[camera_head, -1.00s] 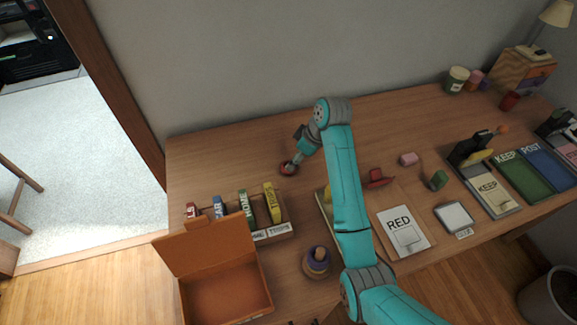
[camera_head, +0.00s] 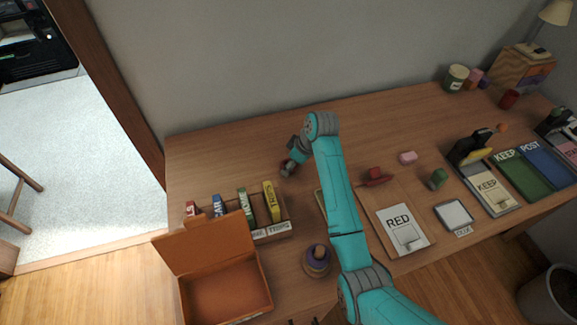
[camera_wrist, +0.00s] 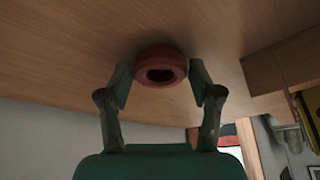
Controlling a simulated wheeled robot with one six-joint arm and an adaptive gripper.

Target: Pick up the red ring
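The red ring (camera_wrist: 160,66) lies on the wooden table in the wrist view, with its dark hole showing. My gripper (camera_wrist: 160,84) is open, with one finger on each side of the ring. A narrow gap shows between the ring and each finger. In the head view my gripper (camera_head: 287,169) is low over the back left part of the table, and it hides most of the ring there.
A rack of upright books (camera_head: 284,229) and an open orange box (camera_head: 265,276) stand at the table's front left. A peg with stacked rings (camera_head: 317,262) stands right of the box. The table around my gripper is clear.

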